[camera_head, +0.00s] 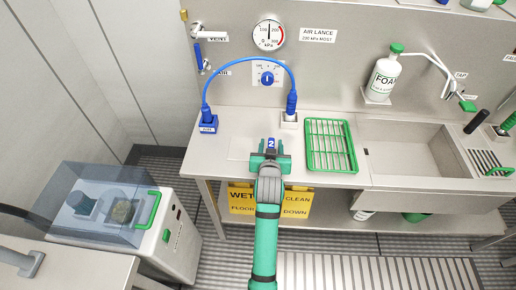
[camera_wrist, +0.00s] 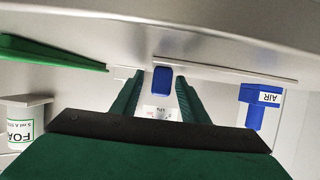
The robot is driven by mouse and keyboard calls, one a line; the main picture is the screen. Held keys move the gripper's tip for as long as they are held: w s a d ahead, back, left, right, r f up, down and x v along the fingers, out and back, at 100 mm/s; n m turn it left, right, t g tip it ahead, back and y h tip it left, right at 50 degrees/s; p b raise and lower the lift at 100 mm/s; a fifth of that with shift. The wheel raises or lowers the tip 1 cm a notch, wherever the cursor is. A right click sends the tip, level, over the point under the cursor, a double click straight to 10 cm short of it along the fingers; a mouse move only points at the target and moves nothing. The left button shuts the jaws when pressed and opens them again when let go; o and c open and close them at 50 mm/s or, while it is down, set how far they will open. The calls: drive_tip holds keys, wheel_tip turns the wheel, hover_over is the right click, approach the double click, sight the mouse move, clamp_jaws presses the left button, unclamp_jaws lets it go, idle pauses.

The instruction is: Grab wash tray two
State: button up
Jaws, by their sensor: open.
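A flat pale tray (camera_head: 241,149), which I take to be wash tray two, lies on the steel counter. A blue tab (camera_head: 271,143) marked "2" stands at the tip of my gripper (camera_head: 270,156). In the wrist view the tray's thin edge (camera_wrist: 235,68) shows, with the blue tab (camera_wrist: 162,80) between the two green fingers of my gripper (camera_wrist: 161,96). The fingers are open, one on each side of the tab, with gaps visible. My gripper and arm hide part of the tray in the head view.
A green wire rack (camera_head: 331,147) lies close on the right, beside the sink (camera_head: 415,150). A blue hose (camera_head: 248,60) arches behind between a blue holder (camera_head: 208,124) and a pale holder (camera_head: 289,121). A yellow sign (camera_head: 297,203) is below the counter's front edge.

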clamp_jaws()
drive_tip(key=shift+r, duration=0.1)
